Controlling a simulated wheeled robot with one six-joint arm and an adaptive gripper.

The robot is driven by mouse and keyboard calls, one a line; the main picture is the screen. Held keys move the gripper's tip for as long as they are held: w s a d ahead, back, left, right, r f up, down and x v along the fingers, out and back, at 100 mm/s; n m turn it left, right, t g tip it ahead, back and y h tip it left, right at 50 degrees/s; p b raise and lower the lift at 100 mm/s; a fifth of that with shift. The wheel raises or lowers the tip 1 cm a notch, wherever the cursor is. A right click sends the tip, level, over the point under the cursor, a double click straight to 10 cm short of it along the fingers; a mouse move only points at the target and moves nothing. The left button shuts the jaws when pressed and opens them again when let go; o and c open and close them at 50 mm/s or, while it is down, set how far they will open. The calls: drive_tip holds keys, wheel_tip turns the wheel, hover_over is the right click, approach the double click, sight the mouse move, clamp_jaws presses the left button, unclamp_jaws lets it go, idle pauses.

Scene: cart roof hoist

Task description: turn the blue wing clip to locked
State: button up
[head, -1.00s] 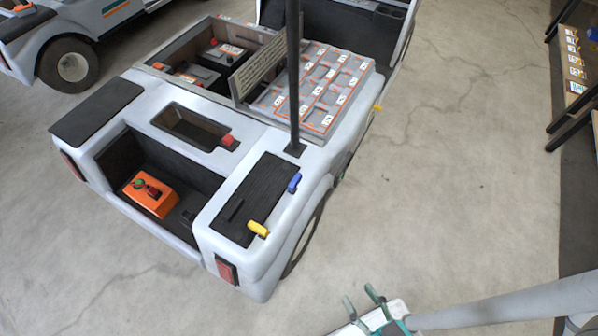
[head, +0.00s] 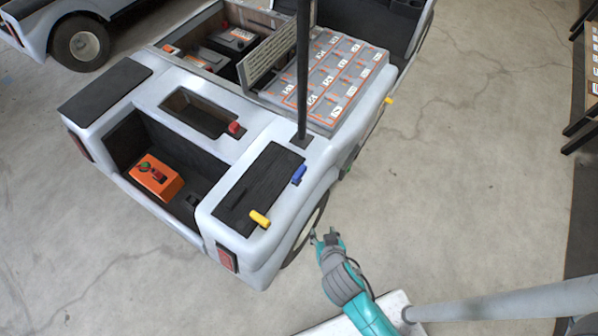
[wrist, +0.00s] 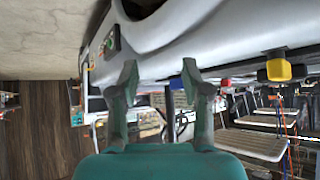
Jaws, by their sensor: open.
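The blue wing clip (head: 299,174) is on the right edge of the black panel (head: 268,178) on the cart's rear corner. A yellow clip (head: 260,219) sits on the same panel, nearer me. My gripper (head: 324,237) is open and empty, right of the cart's rear wheel and apart from both clips. In the wrist view, my open fingers (wrist: 160,80) have nothing between them.
The white cart body (head: 245,260) stands left of my gripper. A dark post (head: 303,70) rises behind the blue clip. An orange box (head: 153,177) sits in the cart's rear recess.

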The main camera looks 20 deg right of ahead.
drive_tip(key=w+a+r+m+g+h, duration=0.2)
drive_tip(key=w+m+h, duration=0.1)
drive_tip(key=w, duration=0.7)
drive_tip(key=m+g+h, duration=0.2)
drive_tip(key=m, duration=0.3)
approach(298, 173)
drive_tip(key=x, duration=1)
drive_tip(key=shift+d+f, duration=0.1)
clamp_jaws()
